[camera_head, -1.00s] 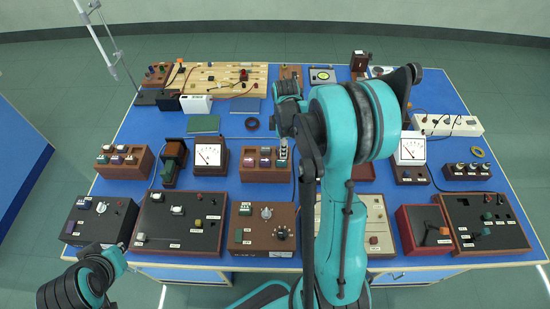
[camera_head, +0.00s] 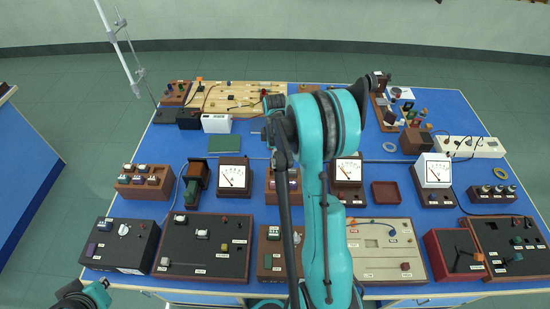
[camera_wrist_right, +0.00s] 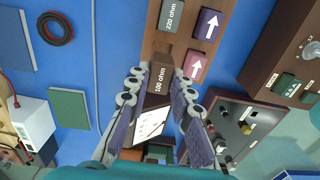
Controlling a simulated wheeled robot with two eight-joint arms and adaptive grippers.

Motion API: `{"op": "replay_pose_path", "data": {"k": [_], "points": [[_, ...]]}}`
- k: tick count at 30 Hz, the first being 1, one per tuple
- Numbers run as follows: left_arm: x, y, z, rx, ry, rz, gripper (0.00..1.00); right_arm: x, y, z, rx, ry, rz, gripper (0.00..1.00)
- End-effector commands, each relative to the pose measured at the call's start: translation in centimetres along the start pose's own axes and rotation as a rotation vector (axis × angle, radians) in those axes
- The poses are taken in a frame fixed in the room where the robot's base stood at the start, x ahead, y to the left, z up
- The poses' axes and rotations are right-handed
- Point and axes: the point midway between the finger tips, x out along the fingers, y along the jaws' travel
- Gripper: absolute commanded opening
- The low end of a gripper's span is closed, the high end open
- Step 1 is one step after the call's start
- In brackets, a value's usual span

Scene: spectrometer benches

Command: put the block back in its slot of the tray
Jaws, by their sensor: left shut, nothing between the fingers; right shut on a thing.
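A dark brown block labelled 100 ohm (camera_wrist_right: 161,78) is between the fingertips of my right gripper (camera_wrist_right: 159,93), which is shut on it. In the head view, the tray (camera_head: 271,195) is partly behind my right arm, which hides the right gripper and block. My left gripper (camera_head: 101,290) is shut and empty at the lower left, off the table's front edge.
A white-faced meter (camera_head: 233,177) stands left of the tray, another meter (camera_head: 347,171) to its right. Dark control boxes (camera_head: 205,247) line the front.

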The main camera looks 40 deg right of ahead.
Motion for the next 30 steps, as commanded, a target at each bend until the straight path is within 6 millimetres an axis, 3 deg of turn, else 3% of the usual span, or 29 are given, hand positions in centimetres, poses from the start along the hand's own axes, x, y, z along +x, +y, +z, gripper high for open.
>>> {"op": "replay_pose_path", "data": {"k": [21, 30], "points": [[2.8, 0.0, 2.0, 0.0, 0.0, 0.0, 0.0, 4.8, 0.0, 0.0, 0.0, 0.0, 0.0, 0.0], [3.2, 0.0, 2.3, 0.0, 0.0, 0.0, 0.0, 5.4, 0.0, 0.0, 0.0, 0.0, 0.0, 0.0]]}}
